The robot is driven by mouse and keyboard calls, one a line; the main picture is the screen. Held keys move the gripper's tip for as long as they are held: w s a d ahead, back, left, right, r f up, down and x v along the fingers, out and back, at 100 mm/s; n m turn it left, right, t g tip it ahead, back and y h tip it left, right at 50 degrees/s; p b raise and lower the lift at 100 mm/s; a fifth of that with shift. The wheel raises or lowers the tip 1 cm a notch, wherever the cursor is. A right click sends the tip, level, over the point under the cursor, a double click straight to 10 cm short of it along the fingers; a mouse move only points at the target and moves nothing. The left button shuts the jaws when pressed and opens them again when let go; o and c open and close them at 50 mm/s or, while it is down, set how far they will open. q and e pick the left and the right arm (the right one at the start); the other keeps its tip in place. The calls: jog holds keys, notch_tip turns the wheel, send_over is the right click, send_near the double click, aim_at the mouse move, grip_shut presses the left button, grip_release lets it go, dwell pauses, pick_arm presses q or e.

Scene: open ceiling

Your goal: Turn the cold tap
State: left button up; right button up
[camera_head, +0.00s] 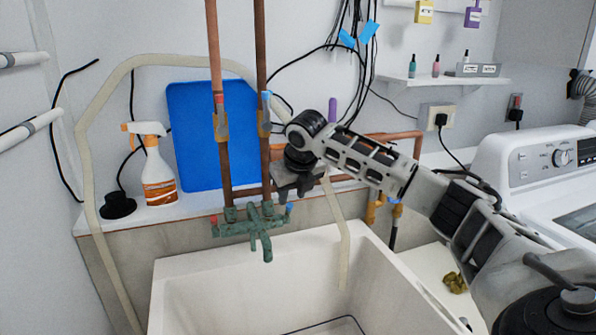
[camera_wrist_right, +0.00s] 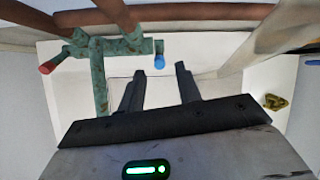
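The green tap (camera_head: 250,222) is mounted over the back of a white sink, with a spout in the middle. Its cold lever has a blue end (camera_head: 289,208), on the right; its hot lever has a red end (camera_head: 214,220), on the left. My right gripper (camera_head: 291,195) is just above the blue end, pointing down. In the right wrist view, the two fingers of my right gripper (camera_wrist_right: 159,70) are apart, and the blue end (camera_wrist_right: 159,62) shows between their tips. I cannot tell whether they touch it. My left gripper is not in view.
Copper pipes (camera_head: 219,160) rise behind the tap, close to my right gripper. A spray bottle (camera_head: 157,175) stands on the ledge at left, beside a blue board (camera_head: 195,140). The sink (camera_head: 200,272) is open below. A white washing machine (camera_head: 540,170) stands at right.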

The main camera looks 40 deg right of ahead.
jog(key=v, duration=1)
jog(key=shift+f, duration=0.15)
